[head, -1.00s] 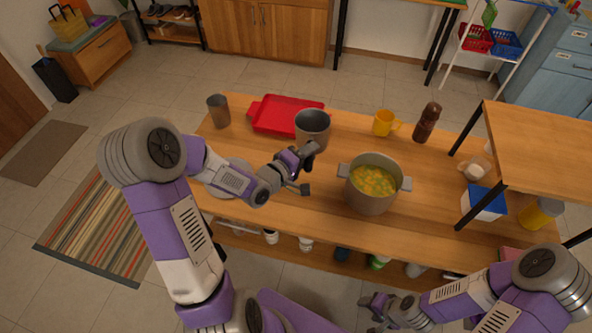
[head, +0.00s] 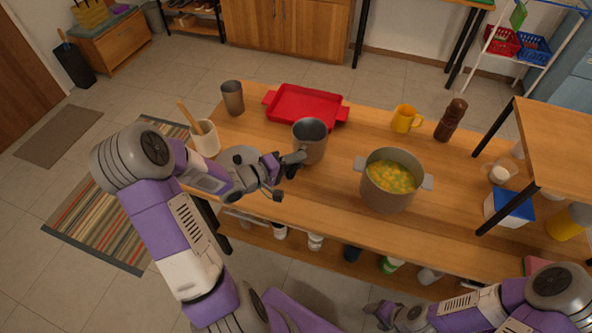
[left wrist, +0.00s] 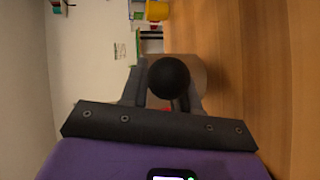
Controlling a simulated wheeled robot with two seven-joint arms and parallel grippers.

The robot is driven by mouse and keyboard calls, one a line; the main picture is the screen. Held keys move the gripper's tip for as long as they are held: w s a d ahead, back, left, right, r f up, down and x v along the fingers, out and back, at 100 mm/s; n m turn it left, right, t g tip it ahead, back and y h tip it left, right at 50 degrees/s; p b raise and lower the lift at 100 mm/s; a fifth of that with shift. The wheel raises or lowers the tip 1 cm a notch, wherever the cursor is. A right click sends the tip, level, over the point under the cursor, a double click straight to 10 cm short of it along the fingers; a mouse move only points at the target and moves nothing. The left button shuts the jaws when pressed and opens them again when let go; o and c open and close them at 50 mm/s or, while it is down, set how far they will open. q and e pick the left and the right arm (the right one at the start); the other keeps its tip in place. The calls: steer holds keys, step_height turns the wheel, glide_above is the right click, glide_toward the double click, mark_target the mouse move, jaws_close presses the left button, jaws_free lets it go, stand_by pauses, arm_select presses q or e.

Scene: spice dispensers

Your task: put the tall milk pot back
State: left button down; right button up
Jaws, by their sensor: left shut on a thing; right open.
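The tall milk pot (head: 311,147) is a grey, upright, open-topped pot at the middle of the wooden table. My left gripper (head: 284,170) is at its near-left side, shut on its handle. In the left wrist view the handle's round black end (left wrist: 168,80) sits between the fingers, with part of the pot body (left wrist: 203,76) behind it. Whether the pot's base touches the table is hard to tell. My right gripper (head: 375,311) is open and empty, low in front of the table.
A red tray (head: 305,105) lies behind the pot. A stew pot (head: 388,200) stands to its right, a yellow mug (head: 404,119) and pepper mill (head: 451,120) behind that. A metal cup (head: 232,98) and a utensil crock (head: 205,140) stand at the left. A raised shelf (head: 556,140) is at the right.

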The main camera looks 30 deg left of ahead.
arm_select(q)
step_height(320, 180, down, 3)
steer(key=shift+f+b, duration=0.1)
steer(key=shift+b, duration=0.5)
steer(key=shift+f, duration=0.1)
steer(key=c, duration=0.8)
jaws_free()
steer(key=p+v, duration=0.4)
steer(key=v, duration=0.8)
